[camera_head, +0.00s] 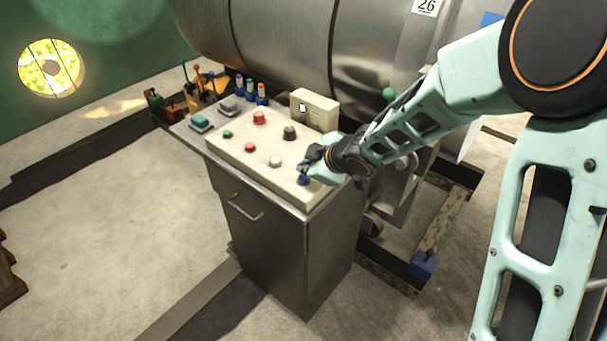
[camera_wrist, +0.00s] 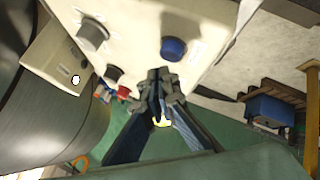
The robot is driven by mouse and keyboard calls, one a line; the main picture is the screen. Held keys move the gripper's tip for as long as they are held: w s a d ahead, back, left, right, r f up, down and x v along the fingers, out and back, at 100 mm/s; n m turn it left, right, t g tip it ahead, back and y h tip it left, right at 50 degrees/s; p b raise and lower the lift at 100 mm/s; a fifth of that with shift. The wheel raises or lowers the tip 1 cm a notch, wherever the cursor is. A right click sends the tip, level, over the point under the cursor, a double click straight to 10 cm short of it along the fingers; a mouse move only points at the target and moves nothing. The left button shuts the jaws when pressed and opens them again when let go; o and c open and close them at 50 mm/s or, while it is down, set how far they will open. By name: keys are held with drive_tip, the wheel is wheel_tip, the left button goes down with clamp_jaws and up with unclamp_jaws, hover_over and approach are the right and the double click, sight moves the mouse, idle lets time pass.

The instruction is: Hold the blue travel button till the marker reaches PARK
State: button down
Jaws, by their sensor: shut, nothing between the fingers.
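The blue button (camera_head: 303,180) sits at the near right corner of the cream control panel (camera_head: 232,147). In the wrist view the blue button (camera_wrist: 173,48) shows just beyond my fingertips, with a small gap in the picture. My gripper (camera_head: 308,170) is shut and empty, close above the panel beside this button. Its fingers (camera_wrist: 160,80) also show in the wrist view. I cannot tell whether they touch anything. I cannot make out the marker or a PARK label in either view.
A large metal cylinder (camera_head: 290,45) is behind. A blue block (camera_head: 423,265) lies low at right.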

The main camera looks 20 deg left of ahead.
sight(305, 178)
wheel_tip(305, 178, up, 5)
drive_tip(key=p, duration=0.5)
drive_tip(key=shift+r, duration=0.1)
idle(0.7)
